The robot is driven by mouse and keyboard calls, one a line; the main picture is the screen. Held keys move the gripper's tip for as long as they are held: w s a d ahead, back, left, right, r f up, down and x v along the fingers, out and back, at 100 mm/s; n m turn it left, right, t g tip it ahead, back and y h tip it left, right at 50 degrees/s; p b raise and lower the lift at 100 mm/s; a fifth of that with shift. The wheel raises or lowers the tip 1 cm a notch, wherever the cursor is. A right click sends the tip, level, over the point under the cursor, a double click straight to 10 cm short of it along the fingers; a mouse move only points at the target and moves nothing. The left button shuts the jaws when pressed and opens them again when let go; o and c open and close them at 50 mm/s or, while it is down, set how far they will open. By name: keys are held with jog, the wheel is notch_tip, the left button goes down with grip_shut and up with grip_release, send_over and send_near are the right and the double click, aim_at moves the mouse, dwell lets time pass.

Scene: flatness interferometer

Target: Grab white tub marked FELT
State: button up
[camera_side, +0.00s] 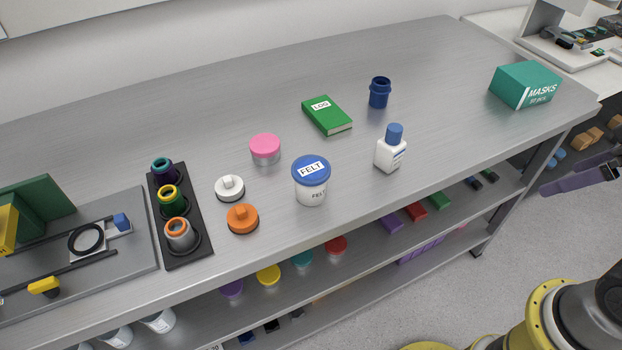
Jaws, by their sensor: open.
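The white tub marked FELT (311,191) stands upright on the grey metal bench, near its front edge at the middle of the view. My gripper (561,178) appears at the right edge, with purple fingers pointing left beyond the bench's right end. It is open, far from the tub, and partly cut off by the frame.
A white bottle with a blue cap (390,153) stands right of the tub. A pink-lidded jar (265,149), white knobbed disc (230,188) and orange knobbed disc (242,218) are left. Behind are a green LOG book (322,113) and blue container (379,94). A MASKS box (522,86) sits far right.

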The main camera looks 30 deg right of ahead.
jog(key=w+a+r+n+g, duration=0.1)
jog(key=w+a+r+n, duration=0.2)
jog(key=w+r+n, duration=0.4)
jog(key=w+a+r+n+g, duration=0.1)
jog(key=w+a+r+n, duration=0.2)
jog(key=w+r, duration=0.35)
jog(key=n+g, duration=0.4)
jog(key=n, duration=0.2)
send_over(315, 168)
notch_tip(315, 168, down, 16)
jog(key=shift+r, duration=0.1)
notch_tip(315, 168, down, 8)
jog(key=shift+r, duration=0.2)
jog(key=shift+w+a+f, duration=0.1)
jog(key=shift+a+f, duration=0.05)
jog(key=shift+f, duration=1.3)
jog(key=shift+w+a+f, duration=0.1)
jog(key=shift+f, duration=1.3)
jog(key=shift+c, duration=0.3)
jog(key=c, duration=1)
